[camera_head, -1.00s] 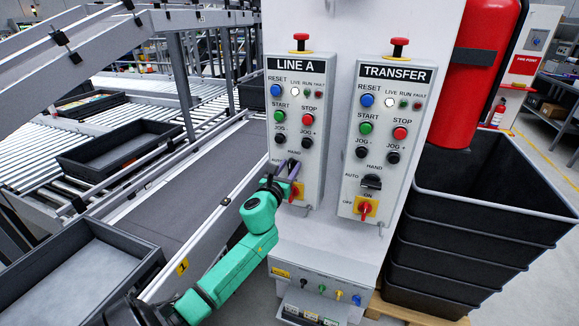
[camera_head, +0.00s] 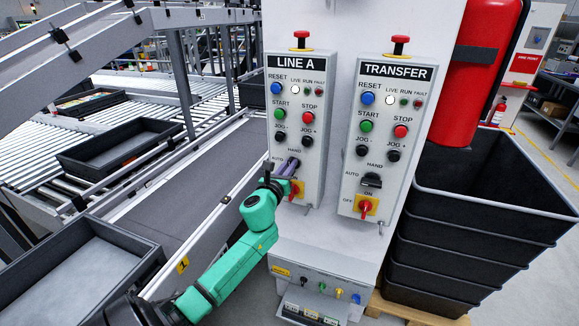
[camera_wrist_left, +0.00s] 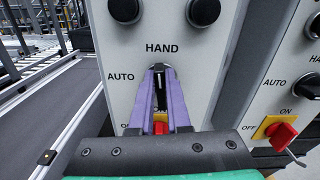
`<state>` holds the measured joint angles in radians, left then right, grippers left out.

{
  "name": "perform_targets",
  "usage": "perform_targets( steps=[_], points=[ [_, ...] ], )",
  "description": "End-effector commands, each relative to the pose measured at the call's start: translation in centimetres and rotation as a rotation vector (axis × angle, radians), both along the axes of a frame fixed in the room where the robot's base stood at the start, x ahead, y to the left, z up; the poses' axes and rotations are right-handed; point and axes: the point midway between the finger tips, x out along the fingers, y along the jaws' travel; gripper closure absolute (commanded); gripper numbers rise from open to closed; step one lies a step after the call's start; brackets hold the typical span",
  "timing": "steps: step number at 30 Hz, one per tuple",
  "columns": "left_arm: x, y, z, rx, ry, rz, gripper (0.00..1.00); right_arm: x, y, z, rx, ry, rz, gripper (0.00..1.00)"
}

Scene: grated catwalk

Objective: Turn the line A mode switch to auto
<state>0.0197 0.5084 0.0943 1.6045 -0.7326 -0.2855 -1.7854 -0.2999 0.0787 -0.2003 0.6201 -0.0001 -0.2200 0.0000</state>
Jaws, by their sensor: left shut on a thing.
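The LINE A panel (camera_head: 313,150) stands on the left of the pale column. Its mode switch is a black knob (camera_wrist_left: 160,68) below the HAND label and right of the AUTO label; in the head view it is mostly hidden by my gripper. My left gripper (camera_head: 288,166) is at this knob. In the left wrist view its purple fingers (camera_wrist_left: 161,74) are closed in on the knob from both sides. The fingers cover most of the knob, so I cannot tell exactly where it points. My right gripper is not in view.
A red switch on a yellow plate (camera_head: 296,190) sits just below the fingers. The TRANSFER panel (camera_head: 388,140) is to the right with its own mode switch (camera_head: 371,181). Black stacked crates (camera_head: 480,215) stand right of the column; a conveyor (camera_head: 190,215) runs on the left.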

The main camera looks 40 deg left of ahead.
Motion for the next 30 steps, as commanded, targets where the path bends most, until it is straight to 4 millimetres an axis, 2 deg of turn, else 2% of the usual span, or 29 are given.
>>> perform_targets(
  steps=[30],
  points=[
    [-0.4,1.1,-0.7,-0.882,-0.308,0.002,1.00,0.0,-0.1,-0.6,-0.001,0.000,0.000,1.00]
  ],
)
